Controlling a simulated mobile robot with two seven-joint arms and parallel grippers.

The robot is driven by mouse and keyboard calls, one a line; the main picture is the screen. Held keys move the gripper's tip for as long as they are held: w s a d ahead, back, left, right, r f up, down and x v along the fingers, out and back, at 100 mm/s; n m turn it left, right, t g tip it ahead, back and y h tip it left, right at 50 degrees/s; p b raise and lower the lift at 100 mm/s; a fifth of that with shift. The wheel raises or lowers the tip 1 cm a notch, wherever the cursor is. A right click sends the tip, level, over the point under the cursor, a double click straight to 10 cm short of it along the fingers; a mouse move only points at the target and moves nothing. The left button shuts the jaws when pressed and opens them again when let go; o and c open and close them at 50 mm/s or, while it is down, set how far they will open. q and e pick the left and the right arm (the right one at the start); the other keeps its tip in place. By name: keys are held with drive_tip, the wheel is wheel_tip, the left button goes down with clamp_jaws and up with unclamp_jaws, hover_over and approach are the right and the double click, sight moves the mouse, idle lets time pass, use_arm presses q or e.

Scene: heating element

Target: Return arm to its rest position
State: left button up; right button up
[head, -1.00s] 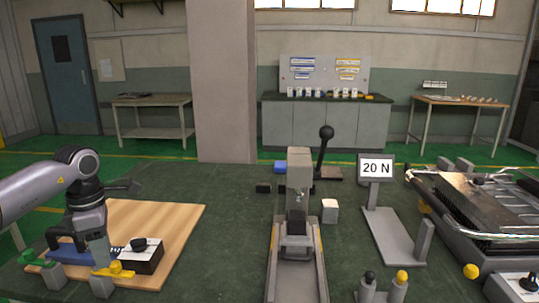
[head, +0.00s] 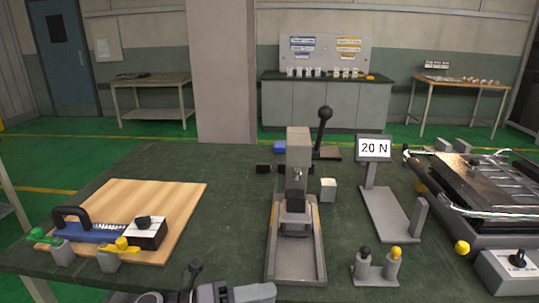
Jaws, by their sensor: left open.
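My left gripper (head: 228,291) is low at the bottom edge of the head view, in front of the table's near side. It is open, and nothing shows between its fingers. Part of the gripper and most of my left arm are cut off by the frame. My right arm and gripper are not in view.
A wooden board (head: 170,205) bears a blue device with a black handle (head: 85,232) and a white-and-black box (head: 148,232). A grey lever press (head: 298,190), a "20 N" display (head: 374,149), a two-knob stand (head: 376,268) and a metal machine (head: 490,190) stand right of it.

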use_arm(q)
drive_tip(key=s+a+f+n+t+y, duration=0.3)
drive_tip(key=a+f+n+t+y, duration=0.3)
drive_tip(key=n, duration=0.9)
drive_tip(key=s+a+f+n+t+y, duration=0.45)
drive_tip(key=a+f+n+y, duration=0.25)
drive_tip(key=n, duration=0.7)
drive_tip(key=s+a+f+n+g+y+p, duration=0.1)
drive_tip(key=s+a+f+n+g+y, duration=0.1)
drive_tip(key=s+a+f+n, duration=0.3)
drive_tip(key=s+f+n+g, duration=0.1)
drive_tip(key=s+f, duration=0.1)
drive_tip(key=s, duration=0.1)
drive_tip(key=shift+s+a+g+y, duration=0.25)
drive_tip(key=shift+s+g+y, duration=0.1)
drive_tip(key=shift+s+y, duration=0.05)
